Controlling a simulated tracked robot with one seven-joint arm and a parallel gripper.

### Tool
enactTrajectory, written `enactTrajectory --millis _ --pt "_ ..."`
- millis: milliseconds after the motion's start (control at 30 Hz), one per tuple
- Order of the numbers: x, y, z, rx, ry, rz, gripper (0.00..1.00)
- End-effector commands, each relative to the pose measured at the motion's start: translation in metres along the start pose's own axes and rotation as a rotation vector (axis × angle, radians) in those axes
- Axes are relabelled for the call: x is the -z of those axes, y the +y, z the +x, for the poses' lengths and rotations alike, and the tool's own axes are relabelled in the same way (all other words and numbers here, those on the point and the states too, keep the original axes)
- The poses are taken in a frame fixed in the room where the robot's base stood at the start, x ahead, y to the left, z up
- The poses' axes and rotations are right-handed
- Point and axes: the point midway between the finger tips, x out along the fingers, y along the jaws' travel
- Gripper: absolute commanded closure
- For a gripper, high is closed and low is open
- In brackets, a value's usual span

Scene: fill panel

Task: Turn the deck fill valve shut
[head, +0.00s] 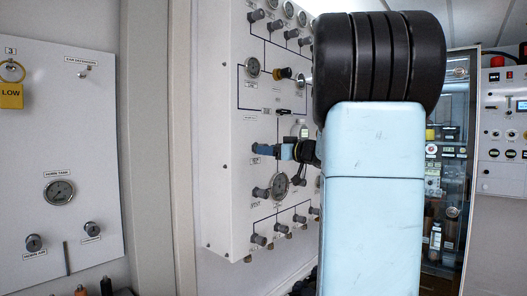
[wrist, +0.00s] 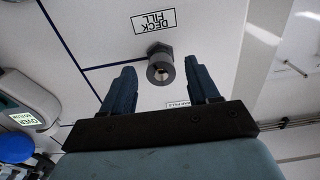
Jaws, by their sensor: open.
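The deck fill valve shows in the wrist view as a dark round knob (wrist: 160,66) seen nearly end-on, beside the upside-down DECK FILL label (wrist: 153,22) on the white panel. My gripper (wrist: 160,82) is open, with one blue finger on each side of the knob and a gap on both sides. I cannot tell how deep the knob sits between the fingers.
A gauge (head: 279,187) and knobs (head: 260,193) sit just below my gripper on the panel. Another gauge (head: 252,68) is above. My arm blocks the panel's right side. In the wrist view a lit display (wrist: 27,119) and a blue knob (wrist: 15,149) are at left.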

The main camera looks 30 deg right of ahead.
Motion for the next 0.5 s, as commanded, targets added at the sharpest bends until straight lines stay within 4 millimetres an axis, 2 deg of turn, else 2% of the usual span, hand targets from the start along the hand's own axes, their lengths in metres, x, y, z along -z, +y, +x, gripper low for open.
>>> enactTrajectory --millis 200,500 --pt "0.0 0.0 0.024 0.0 0.0 0.0 0.4" --pt "0.0 -0.001 0.032 0.001 0.0 0.0 0.4"
